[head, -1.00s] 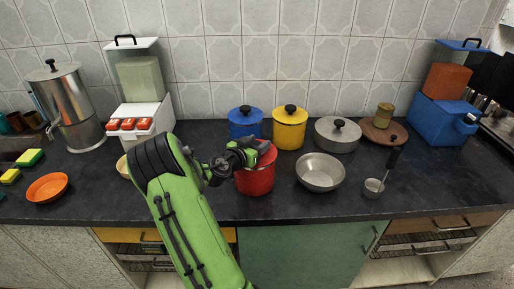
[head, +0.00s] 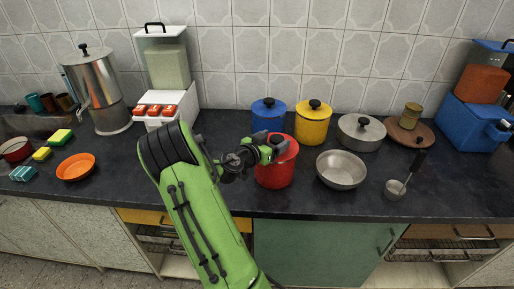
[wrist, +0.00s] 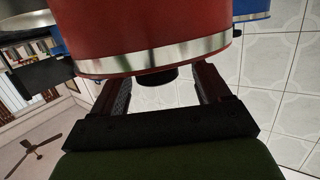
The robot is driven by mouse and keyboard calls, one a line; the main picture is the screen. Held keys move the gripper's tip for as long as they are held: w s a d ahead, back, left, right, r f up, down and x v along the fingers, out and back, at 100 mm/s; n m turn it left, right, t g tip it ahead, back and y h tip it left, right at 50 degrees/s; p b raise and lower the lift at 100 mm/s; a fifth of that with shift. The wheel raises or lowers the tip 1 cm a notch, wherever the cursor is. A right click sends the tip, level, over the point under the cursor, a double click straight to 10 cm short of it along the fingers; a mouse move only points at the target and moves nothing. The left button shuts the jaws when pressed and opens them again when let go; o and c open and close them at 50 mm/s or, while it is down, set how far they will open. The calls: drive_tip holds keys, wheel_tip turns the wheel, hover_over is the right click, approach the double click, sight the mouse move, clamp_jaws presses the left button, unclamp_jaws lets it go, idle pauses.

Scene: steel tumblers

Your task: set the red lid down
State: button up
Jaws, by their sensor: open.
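The red lid (head: 290,149) sits on top of the red canister (head: 274,175), which stands on the dark counter. My gripper (head: 278,148) is at the lid's top from the left and hides part of it. In the wrist view, which is upside down, the red canister (wrist: 160,30) with its steel band fills the upper middle. The lid's dark knob (wrist: 157,77) shows between the two spread fingers (wrist: 163,86). The gripper is open; whether a finger touches the knob cannot be told.
Blue (head: 268,117) and yellow (head: 313,125) lidded canisters stand close behind. A steel bowl (head: 342,170) is just right of the red canister, with a grey lidded pot (head: 360,132) behind it. An orange plate (head: 76,167) lies far left. The counter left of my arm is partly clear.

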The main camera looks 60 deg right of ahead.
drive_tip(key=a+r+n+t+y, duration=0.2)
drive_tip(key=a+n+y, duration=0.2)
drive_tip(key=a, duration=0.9)
drive_tip(key=s+a+r+n+t+y, duration=0.1)
drive_tip(key=a+n+y, duration=0.4)
drive_tip(key=a, duration=0.9)
drive_tip(key=s+a+r+n+t+y, duration=0.1)
drive_tip(key=a+r+n+t+y, duration=0.2)
drive_tip(key=a, duration=1)
drive_tip(key=shift+a+r+n+t+y, duration=0.25)
drive_tip(key=shift+n+t+y, duration=0.35)
drive_tip(key=shift+n+y, duration=0.35)
drive_tip(key=shift+o, duration=0.4)
drive_tip(key=s+a+r+n+y, duration=0.1)
drive_tip(key=s+a+n, duration=0.3)
drive_tip(key=a+n, duration=0.1)
drive_tip(key=shift+s+a+r, duration=0.25)
drive_tip(key=shift+s+a, duration=0.05)
drive_tip(key=shift+s, duration=0.1)
drive_tip(key=shift+w+n+y, duration=0.15)
drive_tip(key=shift+n+y, duration=0.1)
